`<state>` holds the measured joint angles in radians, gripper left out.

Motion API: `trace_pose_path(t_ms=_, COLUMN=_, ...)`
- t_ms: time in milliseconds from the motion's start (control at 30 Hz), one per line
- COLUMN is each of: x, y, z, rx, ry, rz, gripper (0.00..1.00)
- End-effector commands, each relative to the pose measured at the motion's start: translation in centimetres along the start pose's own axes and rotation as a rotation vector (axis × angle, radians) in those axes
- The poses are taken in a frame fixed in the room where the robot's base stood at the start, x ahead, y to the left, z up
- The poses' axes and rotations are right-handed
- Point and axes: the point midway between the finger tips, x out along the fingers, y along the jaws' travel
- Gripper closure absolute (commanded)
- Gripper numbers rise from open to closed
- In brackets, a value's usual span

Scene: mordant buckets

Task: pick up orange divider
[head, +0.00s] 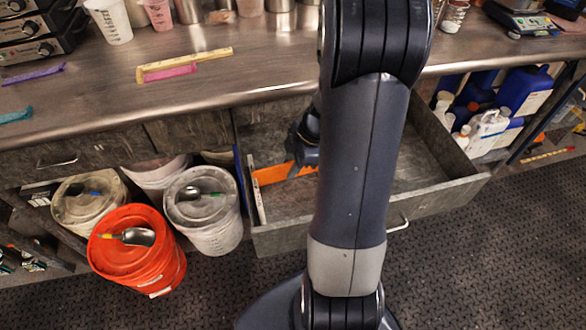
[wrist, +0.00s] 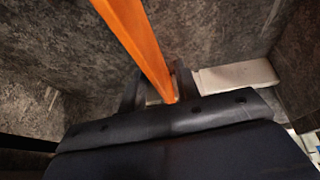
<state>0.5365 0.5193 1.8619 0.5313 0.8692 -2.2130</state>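The orange divider (head: 270,174) is a long flat strip inside the open drawer (head: 440,193), at its left part. My gripper (head: 299,168) is down in the drawer at the divider, partly hidden behind my arm. In the wrist view the orange divider (wrist: 140,42) runs from the top edge down between the two fingers of my gripper (wrist: 159,84). One finger stands on each side of it. A gap shows between the left finger and the divider; the right finger is close to it. The divider's near end is hidden by the gripper body.
The drawer walls stand close around my gripper. A pale strip (wrist: 235,76) lies right of the fingers in the wrist view. Lidded buckets, including an orange one (head: 137,250), stand left of the drawer. The worktop (head: 110,85) overhangs the drawer's back.

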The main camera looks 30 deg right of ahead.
Motion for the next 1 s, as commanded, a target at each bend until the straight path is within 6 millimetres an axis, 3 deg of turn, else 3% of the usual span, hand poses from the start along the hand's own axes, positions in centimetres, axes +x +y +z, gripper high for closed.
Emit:
trace_pose_path(t_ms=300, x=0.69, y=-0.02, z=-0.02, rx=0.000, ry=0.000, rz=0.000, gripper=0.69)
trace_pose_path(t_ms=667, x=0.65, y=-0.01, z=-0.01, rx=0.000, ry=0.000, rz=0.000, gripper=0.99)
trace_pose_path(t_ms=1000, x=0.64, y=0.00, z=-0.01, rx=0.000, ry=0.000, rz=0.000, gripper=1.00)
